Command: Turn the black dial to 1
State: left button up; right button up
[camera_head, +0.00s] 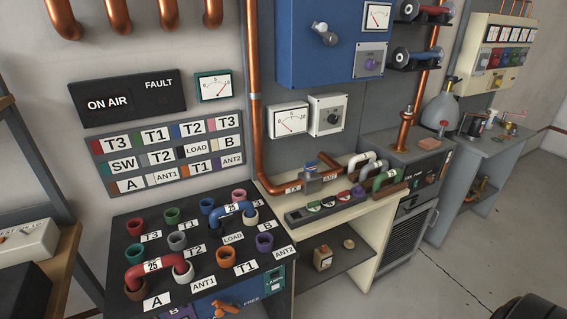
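A small black dial (332,117) sits on the front of a light grey box (318,128) on the wall, right of a white gauge (288,120). The dial's markings are too small to read, so I cannot tell which number it points to. Neither of my grippers is in view, and nothing touches the dial.
A copper pipe (256,140) runs down left of the gauge. A cream bench (375,215) and the black patch panel (120,222) stand below.

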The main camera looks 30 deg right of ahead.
aim_at(332, 119)
jog(key=z, duration=0.7)
jog(key=k, duration=1.3)
jog(key=z, duration=0.05)
jog(key=i, duration=0.6)
jog(key=z, duration=0.45)
jog(key=i, duration=1.05)
jog(key=u, duration=0.45)
